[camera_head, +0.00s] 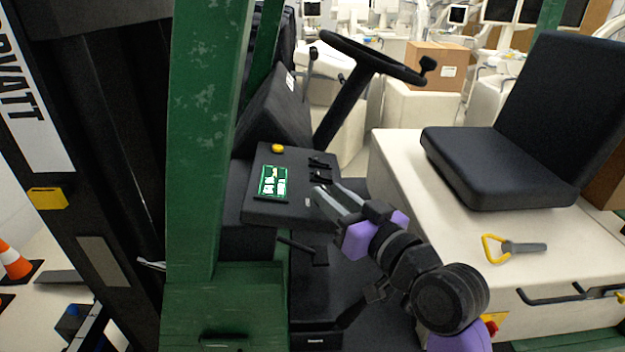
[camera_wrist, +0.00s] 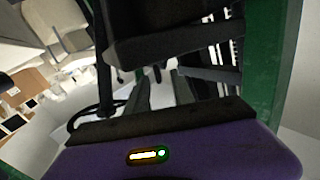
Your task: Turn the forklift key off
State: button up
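The forklift's dark control panel (camera_head: 262,212) sits below the steering wheel (camera_head: 372,57), with a lit green-and-white display (camera_head: 273,181) and a yellow button (camera_head: 277,148). Small black controls (camera_head: 319,162) stand at its right edge; I cannot make out which one is the key. My gripper (camera_head: 328,190) is at that right edge, its two grey fingers pointing at the panel, close to the lower black control. In the wrist view my gripper (camera_wrist: 162,82) shows its fingers apart with nothing clearly held between them. Whether the fingertips touch anything cannot be told.
A green post (camera_head: 205,130) rises left of the panel. A black seat (camera_head: 500,165) on a cream base is at the right, with a yellow-handled lever (camera_head: 497,248) beside it. A pedal (camera_head: 318,256) is below the panel. A cardboard box (camera_head: 436,66) stands behind.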

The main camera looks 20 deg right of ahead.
aim_at(321, 186)
jog(key=shift+p+x, duration=0.55)
jog(key=shift+x, duration=2.2)
jog(key=shift+d, duration=0.1)
grip_shut()
